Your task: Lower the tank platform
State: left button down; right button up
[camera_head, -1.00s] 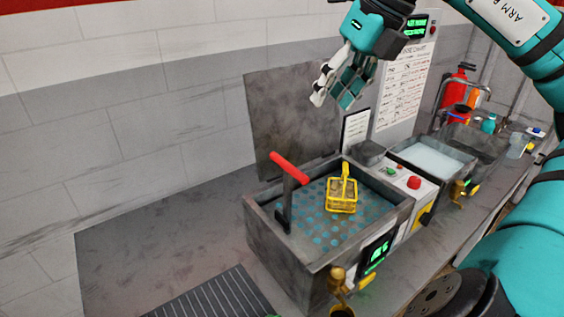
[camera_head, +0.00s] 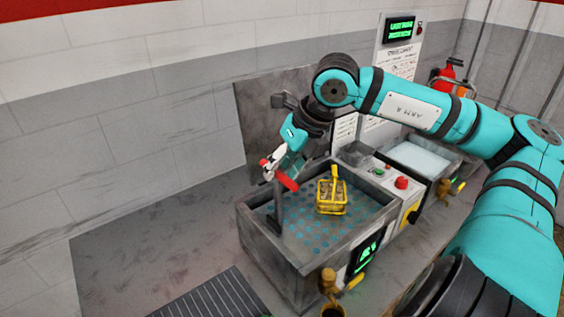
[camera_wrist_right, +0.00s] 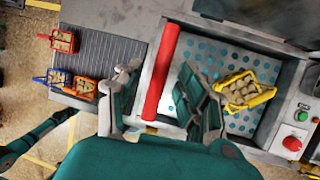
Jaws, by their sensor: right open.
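The tank (camera_head: 262,236) holds a platform (camera_head: 300,226) with blue dots, seen high in the tank near its rim. A red handle (camera_head: 285,180) on a dark upright lever stands at the tank's left side; it also shows in the right wrist view (camera_wrist_right: 163,75). My right gripper (camera_head: 280,164) is at the red handle from above. In the right wrist view my right gripper (camera_wrist_right: 163,100) is open, one finger on each side of the red bar, with gaps visible. A yellow basket (camera_head: 332,197) of brown pieces sits on the platform. My left gripper is not in view.
A ribbed mat (camera_wrist_right: 115,55) beside the tank carries small baskets (camera_wrist_right: 70,82) of pieces. A control panel with a red button (camera_head: 401,183) and a second basin (camera_head: 425,158) stand to the right. A grey upright panel (camera_head: 262,105) is behind the tank.

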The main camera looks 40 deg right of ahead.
aim_at(281, 210)
grip_shut()
dwell(0.3)
notch_tip(281, 210, down, 11)
jog(key=b, duration=1.1)
jog(key=shift+f+b, duration=0.2)
jog(key=shift+b, duration=0.1)
jog(key=shift+s+a+r, duration=0.1)
jog(key=shift+s, duration=0.05)
